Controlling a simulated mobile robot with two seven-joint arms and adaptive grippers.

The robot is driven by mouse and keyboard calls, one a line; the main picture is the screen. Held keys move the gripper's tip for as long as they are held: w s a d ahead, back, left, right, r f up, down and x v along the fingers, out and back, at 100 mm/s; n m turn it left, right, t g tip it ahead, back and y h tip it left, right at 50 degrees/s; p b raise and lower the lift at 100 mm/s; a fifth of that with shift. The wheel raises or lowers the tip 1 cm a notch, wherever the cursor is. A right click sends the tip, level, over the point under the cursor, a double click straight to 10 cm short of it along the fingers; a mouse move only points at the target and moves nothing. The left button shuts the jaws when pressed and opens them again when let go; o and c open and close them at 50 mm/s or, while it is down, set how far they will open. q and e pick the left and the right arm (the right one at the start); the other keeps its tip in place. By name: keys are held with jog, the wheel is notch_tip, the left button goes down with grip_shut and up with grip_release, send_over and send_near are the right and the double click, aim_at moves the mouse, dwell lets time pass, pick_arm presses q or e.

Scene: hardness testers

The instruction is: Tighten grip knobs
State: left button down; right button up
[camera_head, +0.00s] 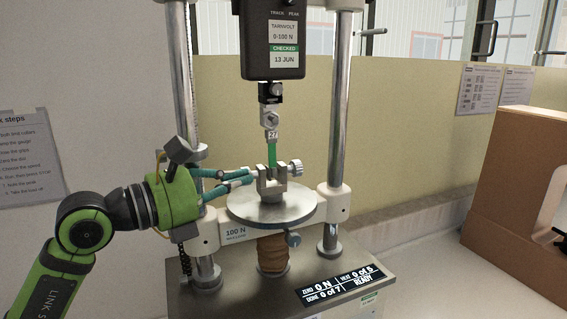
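The lower grip (270,187) is a small metal clamp on the round plate (245,209) of the test stand. Its right grip knob (296,166) shows clear on the clamp's right side. The left side of the clamp is partly covered by my fingers, so its knob is not clearly visible. A green strip (272,155) stands upright between the upper grip (271,121) and the lower grip. My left gripper (250,176) reaches in from the left, its teal fingertips close together at the clamp's left side. Whether they hold a knob cannot be told. My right gripper is not in view.
A black force gauge (270,40) hangs above the upper grip. Metal columns (340,105) stand on both sides. A brown block-like housing (510,185) stands at the right.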

pick_arm(q)
jog(key=shift+s+r, duration=0.15)
jog(key=shift+s, duration=0.05)
jog(key=b+v, duration=0.1)
jog(key=v, duration=0.1)
jog(key=b+v, duration=0.1)
jog(key=v, duration=0.1)
jog(key=w+b+v, duration=0.1)
jog(key=shift+s+a, duration=0.25)
jog(key=shift+a, duration=0.45)
